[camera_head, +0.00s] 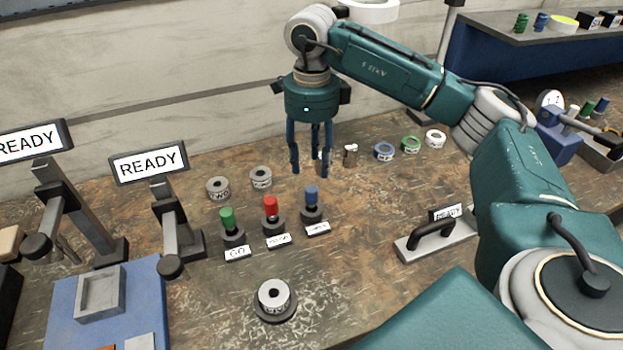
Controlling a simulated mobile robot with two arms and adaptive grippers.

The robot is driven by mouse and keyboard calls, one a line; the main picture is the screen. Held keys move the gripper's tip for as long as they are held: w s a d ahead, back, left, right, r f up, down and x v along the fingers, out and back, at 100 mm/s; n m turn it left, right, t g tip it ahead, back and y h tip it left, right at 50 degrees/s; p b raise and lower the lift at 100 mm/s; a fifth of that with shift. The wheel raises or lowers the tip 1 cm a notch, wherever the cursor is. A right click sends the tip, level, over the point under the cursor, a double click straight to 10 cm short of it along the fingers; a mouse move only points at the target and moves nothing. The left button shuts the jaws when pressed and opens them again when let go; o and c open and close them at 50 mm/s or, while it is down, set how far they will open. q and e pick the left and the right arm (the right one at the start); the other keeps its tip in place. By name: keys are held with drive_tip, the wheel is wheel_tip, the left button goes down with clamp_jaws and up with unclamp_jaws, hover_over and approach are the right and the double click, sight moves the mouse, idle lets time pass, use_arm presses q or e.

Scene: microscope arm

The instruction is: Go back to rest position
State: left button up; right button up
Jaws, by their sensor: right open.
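My right gripper (310,165) hangs above the back part of the bench, fingers pointing down, apart from each other and holding nothing. Its teal arm comes in from the right side. A small metal piece (350,155) stands on the bench just right of the fingers; another small item behind the fingers is partly hidden. My left gripper is not in the picture.
Green (228,218), red (270,207) and blue (311,195) knobs stand on black bases with labels. A ring-shaped weight (273,294) sits in front. Two READY signs (148,163) stand left. A black handle (432,232) lies right.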

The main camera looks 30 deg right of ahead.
drive_tip(key=shift+r, duration=0.9)
